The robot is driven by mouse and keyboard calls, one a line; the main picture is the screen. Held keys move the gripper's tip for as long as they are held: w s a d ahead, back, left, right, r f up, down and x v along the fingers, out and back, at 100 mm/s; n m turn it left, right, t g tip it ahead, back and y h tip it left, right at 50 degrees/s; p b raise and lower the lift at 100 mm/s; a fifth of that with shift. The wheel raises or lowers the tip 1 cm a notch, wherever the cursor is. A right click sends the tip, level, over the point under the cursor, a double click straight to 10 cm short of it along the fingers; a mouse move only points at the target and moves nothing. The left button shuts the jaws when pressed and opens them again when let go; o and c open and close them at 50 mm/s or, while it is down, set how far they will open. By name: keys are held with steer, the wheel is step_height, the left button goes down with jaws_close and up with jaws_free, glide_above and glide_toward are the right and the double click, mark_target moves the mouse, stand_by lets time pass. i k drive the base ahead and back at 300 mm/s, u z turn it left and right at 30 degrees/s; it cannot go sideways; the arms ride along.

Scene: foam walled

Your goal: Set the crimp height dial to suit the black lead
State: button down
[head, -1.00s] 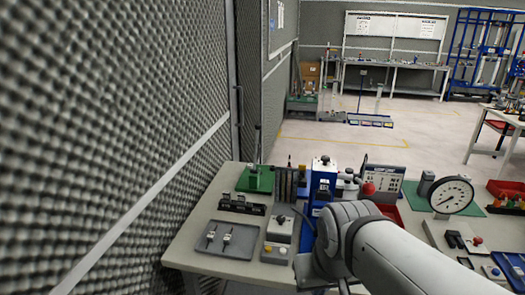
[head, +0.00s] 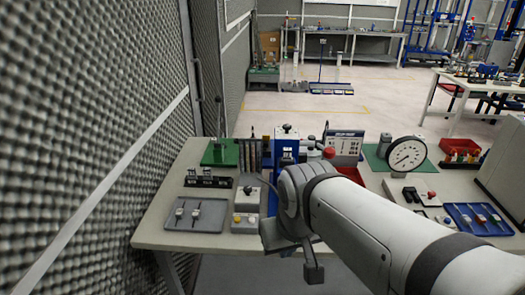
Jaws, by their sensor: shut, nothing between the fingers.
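A blue press (head: 285,148) stands at the back of the near bench, its lower part hidden by my arm. A crimp height dial cannot be made out; it may be behind my arm. A grey tray (head: 211,223) at front left holds two small white-and-dark pieces (head: 195,212). Whether one is the black lead is too small to tell. A chart board (head: 346,146) with a blue heading stands right of the press. My gripper (head: 314,272) is shut and empty, pointing down near the bench's front edge.
A grey box with a dark knob (head: 247,197) and a button box (head: 245,222) stand left of my wrist. A foam wall (head: 90,130) closes the left.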

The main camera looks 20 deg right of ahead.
mark_target(287, 127)
steer(key=z, duration=0.35)
steer(key=k, duration=0.6)
steer(key=u, duration=0.2)
steer(key=i, duration=1.6)
steer(key=z, duration=0.45)
